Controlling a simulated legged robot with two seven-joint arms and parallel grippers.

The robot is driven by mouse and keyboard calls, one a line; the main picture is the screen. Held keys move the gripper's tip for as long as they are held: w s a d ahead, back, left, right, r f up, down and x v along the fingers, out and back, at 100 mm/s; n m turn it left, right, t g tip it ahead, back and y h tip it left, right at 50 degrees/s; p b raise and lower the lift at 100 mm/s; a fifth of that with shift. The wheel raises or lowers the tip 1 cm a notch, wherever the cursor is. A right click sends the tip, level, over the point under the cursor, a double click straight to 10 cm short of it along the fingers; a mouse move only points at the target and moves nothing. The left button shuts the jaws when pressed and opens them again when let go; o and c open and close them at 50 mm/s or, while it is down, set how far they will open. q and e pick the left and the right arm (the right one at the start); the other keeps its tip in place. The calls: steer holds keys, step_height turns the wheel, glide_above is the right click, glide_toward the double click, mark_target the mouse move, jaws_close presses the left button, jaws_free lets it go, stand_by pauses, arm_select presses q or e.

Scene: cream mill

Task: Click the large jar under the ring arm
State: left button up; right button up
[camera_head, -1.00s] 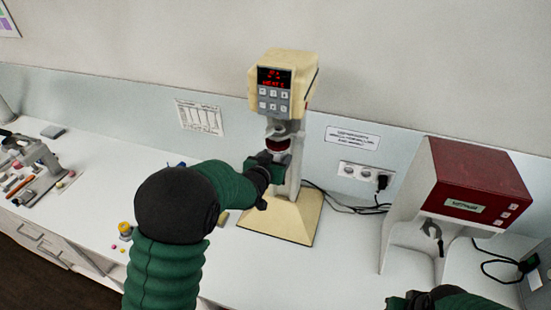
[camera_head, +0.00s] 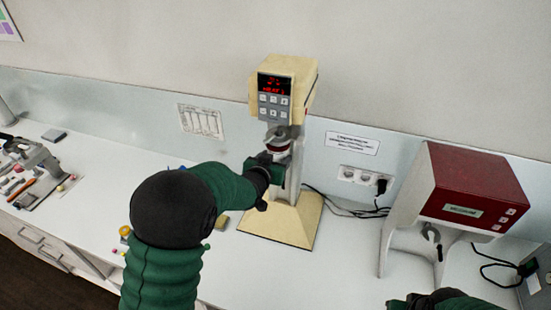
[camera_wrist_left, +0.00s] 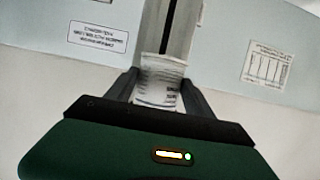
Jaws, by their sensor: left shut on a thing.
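The cream mill (camera_head: 287,85) stands at the middle of the bench on a cream base, with a lit red display. Its grey ring arm (camera_head: 281,132) juts out below the head. A jar with a dark red band (camera_head: 279,149) is right under the ring arm; I cannot tell whether they touch. My left gripper (camera_head: 277,168) is shut on this jar and partly hides it. In the left wrist view, the jar's white printed label (camera_wrist_left: 160,80) shows between the two fingers. My right gripper (camera_head: 425,299) is cut off at the bottom edge, its jaws unclear.
A red-topped machine (camera_head: 473,180) with a dark fork stands at the right. Black cables run from the wall sockets (camera_head: 362,177). At the far left is a tool rack (camera_head: 35,170). A yellow-topped pot (camera_head: 125,232) stands left of my arm.

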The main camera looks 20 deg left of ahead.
arm_select(q)
steer(key=shift+r, duration=0.3)
stand_by(0.4)
steer(key=o, duration=1.9)
steer(key=shift+o, duration=1.3)
steer(key=p+v, duration=0.1)
steer(key=v, duration=0.8)
steer(key=shift+f, duration=0.1)
